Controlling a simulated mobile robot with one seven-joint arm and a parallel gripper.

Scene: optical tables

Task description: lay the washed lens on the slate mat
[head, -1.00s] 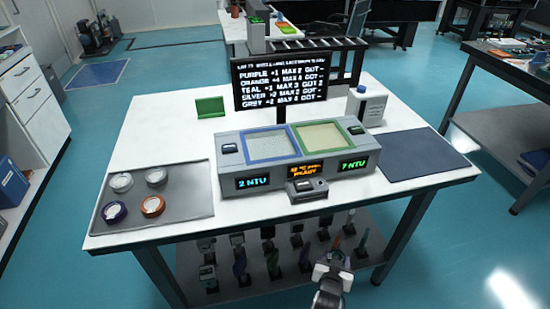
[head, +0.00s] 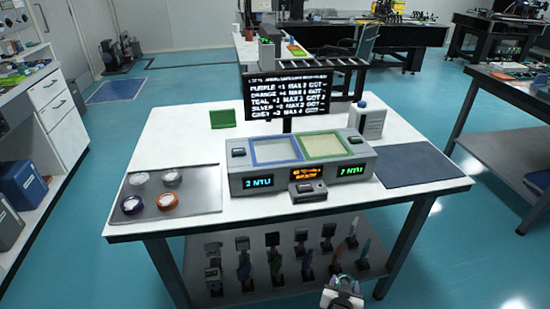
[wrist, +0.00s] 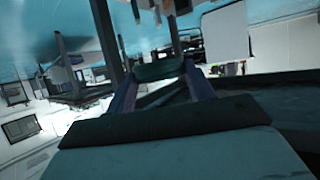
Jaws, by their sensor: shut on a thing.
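The slate mat (head: 425,172) is a bare dark rectangle on the right end of the white table. My gripper (head: 343,287) is low in front of the table, at the bottom edge of the head view. In the wrist view its fingers (wrist: 160,84) are shut on a dark teal-green thing (wrist: 160,68), seen edge-on. It looks like a rimmed lens, but its face is hidden. The mat lies beyond the gripper, up and to the right in the head view.
A grey tray (head: 195,207) at left holds purple, orange and pale-rimmed lenses. The wash unit (head: 225,176), with blue- and green-framed basins, stands mid-table beside a white bottle (head: 371,122) and a sign (head: 287,96). Several tools stand on the lower shelf (head: 325,285).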

